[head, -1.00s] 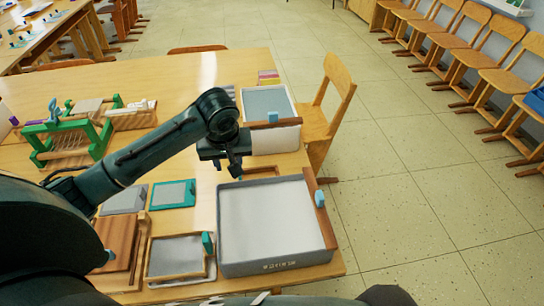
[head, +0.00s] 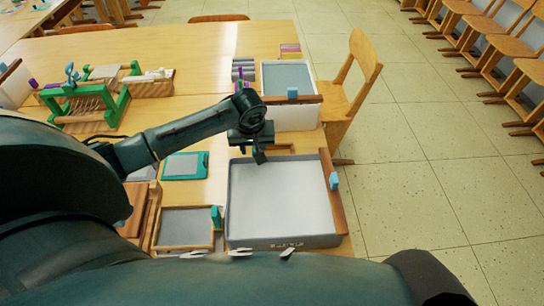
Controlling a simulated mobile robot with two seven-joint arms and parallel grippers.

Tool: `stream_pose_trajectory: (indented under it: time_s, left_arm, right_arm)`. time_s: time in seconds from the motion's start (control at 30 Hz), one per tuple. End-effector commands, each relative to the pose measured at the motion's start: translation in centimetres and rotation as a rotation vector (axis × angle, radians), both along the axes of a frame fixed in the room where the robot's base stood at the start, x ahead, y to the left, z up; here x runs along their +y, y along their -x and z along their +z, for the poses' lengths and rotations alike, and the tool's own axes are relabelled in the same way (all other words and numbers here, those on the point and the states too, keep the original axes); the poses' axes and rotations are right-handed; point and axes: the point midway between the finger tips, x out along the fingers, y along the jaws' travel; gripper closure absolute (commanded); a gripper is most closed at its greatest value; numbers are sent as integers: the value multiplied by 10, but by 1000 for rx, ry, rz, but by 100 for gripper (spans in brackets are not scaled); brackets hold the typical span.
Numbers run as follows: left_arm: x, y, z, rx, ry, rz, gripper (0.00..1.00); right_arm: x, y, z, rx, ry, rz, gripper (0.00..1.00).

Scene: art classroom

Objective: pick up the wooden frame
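A wooden frame (head: 158,240) with a grey mesh panel lies on the table left of the large grey tub. Another strip of wood (head: 283,151), perhaps part of a frame, shows behind the tub's far wall and is mostly hidden. My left gripper (head: 259,155) hangs over the tub's far edge, just left of that strip, pointing down. It holds nothing that I can see. Its fingers overlap in this view, so their opening is unclear. My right gripper is not in view.
The grey tub (head: 285,242) has a brown board with a blue clip along its right side. A second tub (head: 296,117) stands behind it. A teal-edged screen (head: 201,173) and green loom (head: 118,108) are left. A chair (head: 350,95) stands at the table's right.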

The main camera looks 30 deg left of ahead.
Motion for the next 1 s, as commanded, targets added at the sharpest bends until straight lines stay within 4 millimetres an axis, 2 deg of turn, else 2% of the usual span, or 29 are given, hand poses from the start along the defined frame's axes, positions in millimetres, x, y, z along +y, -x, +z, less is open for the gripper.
stream_pose_trajectory:
  time_s: [0.1, 0.2, 0.47, 0.87, 1.0]
  left_arm:
    - [2, -4, -18, 2, -1, 1, 65]
    - [3, -6, -25, 1, -1, 1, 65]
    - [3, -7, -27, -1, -1, -1, 65]
    - [3, -7, -27, 0, 0, -1, 98]
    - [3, -7, -27, 0, 0, -1, 100]
  right_arm:
    - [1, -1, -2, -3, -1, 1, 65]
    - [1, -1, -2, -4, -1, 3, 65]
    - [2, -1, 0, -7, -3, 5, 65]
    - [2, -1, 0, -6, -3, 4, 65]
    - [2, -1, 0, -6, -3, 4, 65]
